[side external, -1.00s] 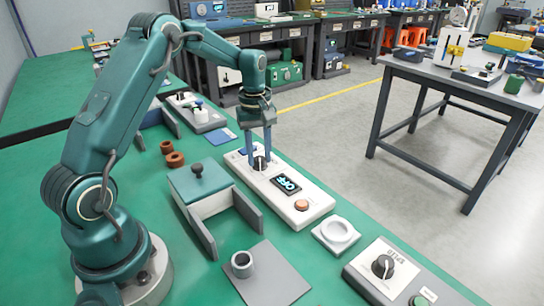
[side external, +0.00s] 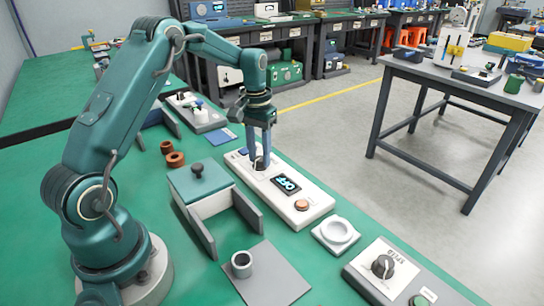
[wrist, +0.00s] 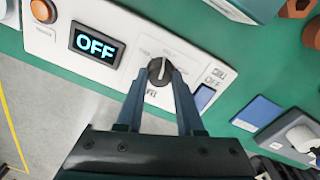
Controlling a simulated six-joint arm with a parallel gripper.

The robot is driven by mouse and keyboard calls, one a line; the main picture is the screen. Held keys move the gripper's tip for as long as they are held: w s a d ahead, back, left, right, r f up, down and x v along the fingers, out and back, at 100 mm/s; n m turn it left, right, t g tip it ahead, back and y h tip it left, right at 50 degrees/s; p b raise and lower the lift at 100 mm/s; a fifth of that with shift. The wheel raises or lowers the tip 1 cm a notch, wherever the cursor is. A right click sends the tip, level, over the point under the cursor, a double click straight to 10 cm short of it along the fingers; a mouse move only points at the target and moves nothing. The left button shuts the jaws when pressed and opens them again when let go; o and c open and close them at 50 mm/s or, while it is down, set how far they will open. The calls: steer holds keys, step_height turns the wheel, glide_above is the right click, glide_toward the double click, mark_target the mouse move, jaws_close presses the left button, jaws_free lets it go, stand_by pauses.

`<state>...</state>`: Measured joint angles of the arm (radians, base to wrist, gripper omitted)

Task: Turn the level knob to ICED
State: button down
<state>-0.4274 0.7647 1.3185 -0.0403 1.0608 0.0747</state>
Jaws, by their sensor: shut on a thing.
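The level knob is a small black knob (wrist: 156,69) on a long white panel (side external: 312,209), with small printing around it that is too blurred to read with certainty. My gripper (wrist: 158,76) has its two blue fingers on either side of the knob and is shut on it. Which mark the knob points to I cannot tell. The panel's display (wrist: 96,46) reads OFF.
An orange button (side external: 302,205) sits at the panel's near end. A lidded box (side external: 199,183) stands left of the panel. Two brown rings (side external: 175,159) lie farther left.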

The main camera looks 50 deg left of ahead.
mark_target(260, 158)
steer(key=m, duration=1.3)
steer(key=shift+m, duration=0.4)
steer(key=shift+g, duration=0.3)
steer(key=c, duration=0.5)
jaws_free()
steer(key=shift+c, duration=0.2)
steer(key=shift+r, duration=0.1)
steer(key=shift+w+r, duration=0.1)
steer(key=shift+r, duration=2.4)
